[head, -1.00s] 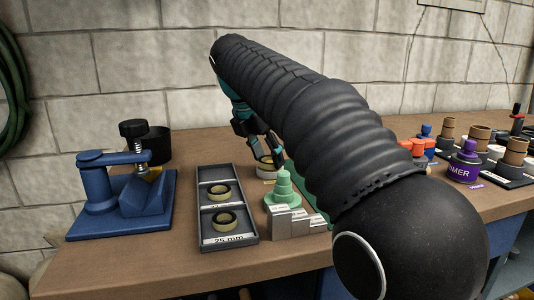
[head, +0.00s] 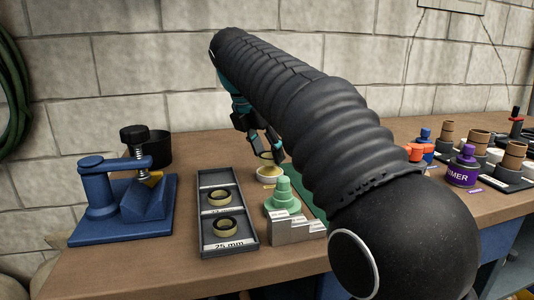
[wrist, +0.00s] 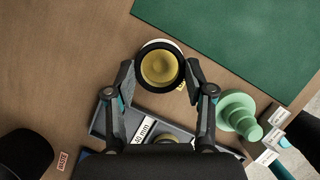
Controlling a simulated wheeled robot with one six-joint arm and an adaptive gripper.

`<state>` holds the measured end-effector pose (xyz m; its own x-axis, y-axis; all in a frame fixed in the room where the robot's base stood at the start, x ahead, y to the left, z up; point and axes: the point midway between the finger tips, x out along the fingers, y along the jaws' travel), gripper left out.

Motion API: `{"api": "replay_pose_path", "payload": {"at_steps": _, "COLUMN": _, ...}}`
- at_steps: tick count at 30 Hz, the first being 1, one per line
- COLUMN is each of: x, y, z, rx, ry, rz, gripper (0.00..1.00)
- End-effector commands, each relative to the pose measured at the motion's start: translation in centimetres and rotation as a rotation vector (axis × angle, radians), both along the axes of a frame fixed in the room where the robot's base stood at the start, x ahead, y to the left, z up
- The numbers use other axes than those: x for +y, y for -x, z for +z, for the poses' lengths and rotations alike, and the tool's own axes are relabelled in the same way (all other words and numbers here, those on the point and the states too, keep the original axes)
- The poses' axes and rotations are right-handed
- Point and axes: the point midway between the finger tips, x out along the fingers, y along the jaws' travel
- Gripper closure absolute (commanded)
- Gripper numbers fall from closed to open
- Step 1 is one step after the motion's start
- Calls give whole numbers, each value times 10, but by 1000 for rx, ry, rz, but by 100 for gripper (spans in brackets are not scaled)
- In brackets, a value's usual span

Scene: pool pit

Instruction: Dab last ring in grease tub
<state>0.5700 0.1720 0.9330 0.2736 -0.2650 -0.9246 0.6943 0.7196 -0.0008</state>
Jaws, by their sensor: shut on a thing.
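My gripper (head: 266,156) is shut on a ring (head: 267,160), with one finger on each side of it. In the wrist view the ring (wrist: 141,76) looks dark and sits level between the fingertips (wrist: 160,82). The grease tub (head: 270,178) is a small white bowl of yellow grease, directly below the ring. In the wrist view yellow grease shows through the ring, and a bit of the tub's pale rim shows beyond it. The ring looks just above the grease in the head view; contact cannot be told.
A grey tray (head: 205,240) with two tan-and-black rings stands left of a green stepped cone (head: 281,190) and a grey stepped block (head: 293,229). A blue clamp (head: 97,195) is further left. A green mat (wrist: 240,40) lies beyond. A purple primer can (head: 463,170) and fittings stand right.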

Motion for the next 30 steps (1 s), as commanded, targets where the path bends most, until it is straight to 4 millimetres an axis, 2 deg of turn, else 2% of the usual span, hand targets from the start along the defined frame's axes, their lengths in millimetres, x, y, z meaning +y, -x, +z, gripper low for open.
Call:
{"api": "replay_pose_path", "payload": {"at_steps": 18, "x": 0, "y": 0, "z": 43, "rx": -4, "ry": -1, "rz": 0, "gripper": 74}}
{"api": "replay_pose_path", "payload": {"at_steps": 30, "x": 0, "y": 0, "z": 48, "rx": -4, "ry": -1, "rz": 0, "gripper": 74}}
